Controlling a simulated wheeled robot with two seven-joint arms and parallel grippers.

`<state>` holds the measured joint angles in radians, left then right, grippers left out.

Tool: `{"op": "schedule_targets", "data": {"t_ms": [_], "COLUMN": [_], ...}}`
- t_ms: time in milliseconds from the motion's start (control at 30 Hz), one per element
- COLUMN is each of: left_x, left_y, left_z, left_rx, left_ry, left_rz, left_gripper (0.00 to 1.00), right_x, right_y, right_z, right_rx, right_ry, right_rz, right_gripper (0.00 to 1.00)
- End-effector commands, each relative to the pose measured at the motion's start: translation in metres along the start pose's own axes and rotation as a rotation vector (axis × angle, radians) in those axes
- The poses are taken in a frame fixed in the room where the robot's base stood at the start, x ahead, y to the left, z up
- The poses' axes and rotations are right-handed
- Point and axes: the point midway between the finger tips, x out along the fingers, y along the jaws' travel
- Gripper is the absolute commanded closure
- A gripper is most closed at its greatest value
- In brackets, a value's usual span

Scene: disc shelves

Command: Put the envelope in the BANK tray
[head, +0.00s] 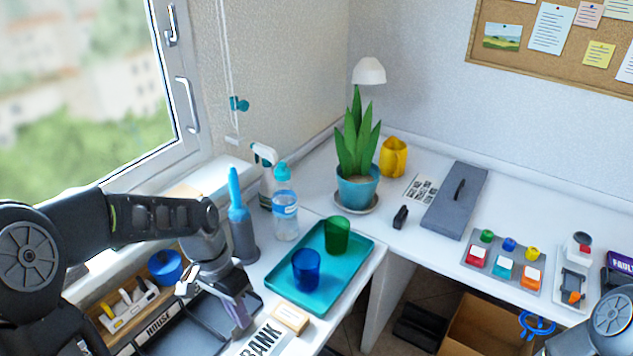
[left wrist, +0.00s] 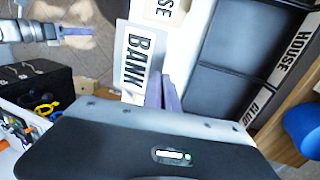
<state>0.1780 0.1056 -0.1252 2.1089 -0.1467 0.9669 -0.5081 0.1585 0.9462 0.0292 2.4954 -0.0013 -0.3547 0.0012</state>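My left gripper (head: 238,308) is low over the near end of the desk, beside the BANK label (head: 262,340). In the left wrist view its two lavender fingers (left wrist: 163,92) are close together, with nothing visible between them, and the BANK label (left wrist: 138,60) is just beside them. Dark tray compartments (left wrist: 235,85) lie to the right there and look empty where visible. I cannot make out which part belongs to BANK. No envelope can be clearly made out. My right gripper (left wrist: 78,32) shows small in the left wrist view; its finger gap is unclear.
A cream block (head: 290,318) with lettering lies near the BANK label. A teal tray (head: 325,295) holds a blue cup (head: 306,268) and a green cup (head: 338,235). A bottle (head: 285,215) and a plant (head: 357,160) stand behind. A HOUSE label (head: 160,322) is left.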

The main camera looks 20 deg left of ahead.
Motion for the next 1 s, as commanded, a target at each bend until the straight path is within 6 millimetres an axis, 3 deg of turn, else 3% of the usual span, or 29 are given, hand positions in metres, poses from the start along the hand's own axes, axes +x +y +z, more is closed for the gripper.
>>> {"op": "schedule_targets", "data": {"t_ms": [267,367,467,700,833,1000], "left_x": [-0.005,-0.017,-0.027,-0.029,-0.019,-0.016], "left_y": [-0.002,-0.01,-0.011,0.02,0.04,0.047], "left_z": [-0.004,-0.024,-0.058,-0.145,-0.162,-0.163], "left_rx": [-0.108,-0.216,-0.311,-0.364,-0.312,-0.295], "left_ry": [0.009,0.038,0.065,0.096,0.081,0.074], "left_rz": [0.0,-0.007,-0.008,0.001,0.0,0.0], "left_gripper": [1.0,1.0,1.0,1.0,1.0,1.0], "right_x": [0.0,0.0,0.0,0.0,0.0,0.0], "right_y": [0.0,0.0,0.0,0.0,0.0,0.0], "right_z": [0.0,0.0,0.0,0.0,0.0,0.0], "right_rx": [0.0,0.0,0.0,0.0,0.0,0.0], "right_ry": [0.0,0.0,0.0,0.0,0.0,0.0], "right_rz": [0.0,0.0,0.0,0.0,0.0,0.0], "right_gripper": [0.64,0.64,0.64,0.64,0.64,0.64]}}
